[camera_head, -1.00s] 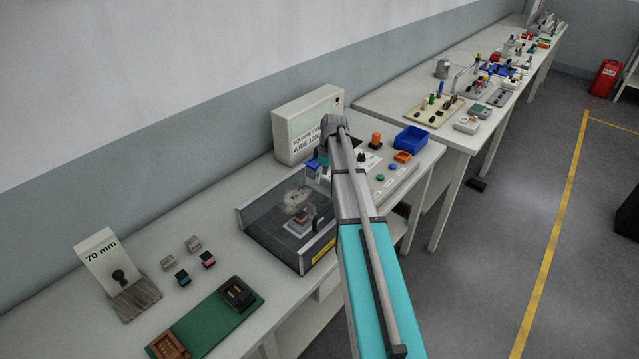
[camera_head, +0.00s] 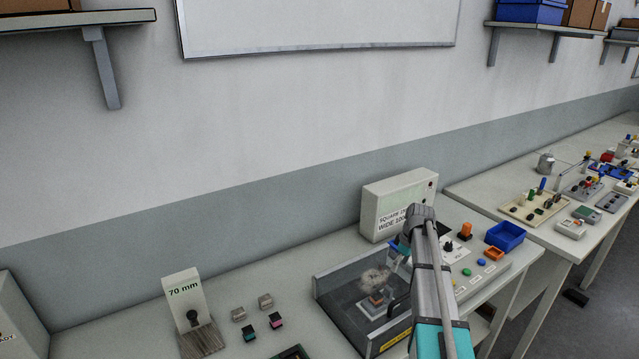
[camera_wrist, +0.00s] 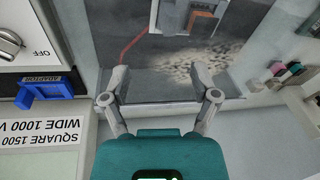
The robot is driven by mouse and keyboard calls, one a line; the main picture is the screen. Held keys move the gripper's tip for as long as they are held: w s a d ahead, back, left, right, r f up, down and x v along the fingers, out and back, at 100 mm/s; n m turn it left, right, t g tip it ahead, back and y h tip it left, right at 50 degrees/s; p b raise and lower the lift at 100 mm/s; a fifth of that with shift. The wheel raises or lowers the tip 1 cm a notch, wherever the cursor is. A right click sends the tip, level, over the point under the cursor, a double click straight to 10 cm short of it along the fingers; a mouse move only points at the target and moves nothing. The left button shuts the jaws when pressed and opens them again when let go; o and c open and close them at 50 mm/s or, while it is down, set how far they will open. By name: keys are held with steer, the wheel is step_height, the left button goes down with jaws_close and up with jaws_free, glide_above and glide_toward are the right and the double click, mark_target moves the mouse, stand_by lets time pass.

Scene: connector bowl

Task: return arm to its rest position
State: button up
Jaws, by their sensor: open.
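My gripper (camera_wrist: 160,97) is open and empty in the wrist view, its two grey fingers spread apart. It hovers by the edge of a clear-walled grey box (camera_wrist: 250,15), which holds a small grey and orange fixture (camera_wrist: 203,18). In the head view my arm reaches up from the lower right, and its end is beside the same box (camera_head: 335,312) and the white instrument (camera_head: 397,204). The fingers are not clearly seen in the head view.
A blue adaptor holder (camera_wrist: 48,88) is close on the left in the wrist view. A 70 mm stand (camera_head: 187,303) and several small connectors (camera_head: 276,321) are left of the box. A control panel, orange knob (camera_head: 465,231) and blue bin (camera_head: 505,236) are to the right.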

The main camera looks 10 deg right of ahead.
steer(key=s+a+m, duration=0.1)
steer(key=s+a, duration=0.2)
steer(key=a, duration=0.1)
steer(key=s+a+m, duration=0.1)
steer(key=s+a, duration=0.3)
steer(key=a, duration=0.1)
steer(key=s+a+m+h, duration=0.1)
steer(key=s+a, duration=0.3)
steer(key=a, duration=0.1)
steer(key=shift+a+f, duration=0.1)
steer(key=shift+f, duration=0.05)
steer(key=s+a+m+h, duration=0.1)
steer(key=s+a+m, duration=0.2)
steer(key=s+a, duration=0.5)
steer(key=shift+s+a+m, duration=0.25)
steer(key=shift+s+m, duration=0.15)
steer(key=shift+s, duration=0.85)
